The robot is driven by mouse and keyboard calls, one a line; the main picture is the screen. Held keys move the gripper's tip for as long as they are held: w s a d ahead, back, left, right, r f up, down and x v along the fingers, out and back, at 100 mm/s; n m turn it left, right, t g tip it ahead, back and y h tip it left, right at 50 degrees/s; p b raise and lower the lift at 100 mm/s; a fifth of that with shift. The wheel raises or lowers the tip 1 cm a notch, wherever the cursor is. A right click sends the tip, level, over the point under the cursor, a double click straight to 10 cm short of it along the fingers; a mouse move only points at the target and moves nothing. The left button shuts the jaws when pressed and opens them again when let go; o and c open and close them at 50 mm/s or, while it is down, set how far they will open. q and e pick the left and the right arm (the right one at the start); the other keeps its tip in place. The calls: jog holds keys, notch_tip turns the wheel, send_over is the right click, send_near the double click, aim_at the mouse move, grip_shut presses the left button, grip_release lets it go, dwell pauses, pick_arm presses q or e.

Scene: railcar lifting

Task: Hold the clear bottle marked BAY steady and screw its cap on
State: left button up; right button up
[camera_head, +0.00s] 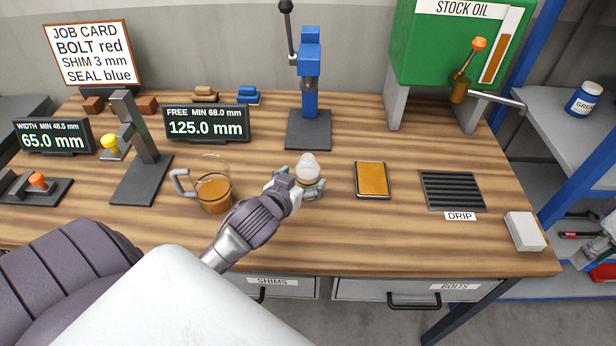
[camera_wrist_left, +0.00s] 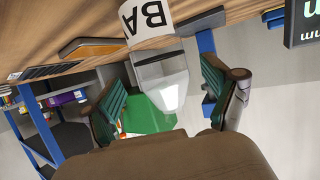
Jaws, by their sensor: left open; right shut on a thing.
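The clear bottle marked BAY (camera_head: 308,164) stands on the bench, with its pale, tapered upper part showing. In the left wrist view the bottle (camera_wrist_left: 162,75) lies between the fingers, with the letters "BA" on its white label; no cap shows on its top. My left gripper (camera_head: 297,187) is around the bottle. Its green-padded fingers (camera_wrist_left: 170,105) are open, with a gap visible on each side. My right gripper (camera_head: 604,252) is partly in view at the right edge, far from the bottle. It is shut on a small red thing (camera_head: 603,271), too cut off to identify surely.
A glass jug of amber liquid (camera_head: 214,193) stands left of the bottle. A blue press (camera_head: 309,115) stands behind it. An amber-faced tablet (camera_head: 371,179), a drip grate (camera_head: 452,190) and a white block (camera_head: 525,231) lie to the right. The bench front is mostly clear.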

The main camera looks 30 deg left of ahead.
aim_at(309, 152)
pick_arm(q)
jog(key=p+x, duration=0.1)
jog(key=x, duration=0.2)
jog(key=shift+w+a+f, duration=0.15)
jog(key=shift+w, duration=0.15)
pick_arm(e)
jog(key=shift+r, duration=0.65)
pick_arm(q)
jog(key=shift+w+f, duration=0.25)
jog(key=shift+w, duration=0.15)
jog(key=shift+s, duration=0.1)
jog(key=shift+c, duration=0.5)
jog(key=c, duration=1.2)
notch_tip(309, 152, up, 10)
jog(key=shift+r+b, duration=0.1)
jog(key=shift+b, duration=0.3)
pick_arm(e)
jog(key=shift+f, duration=0.4)
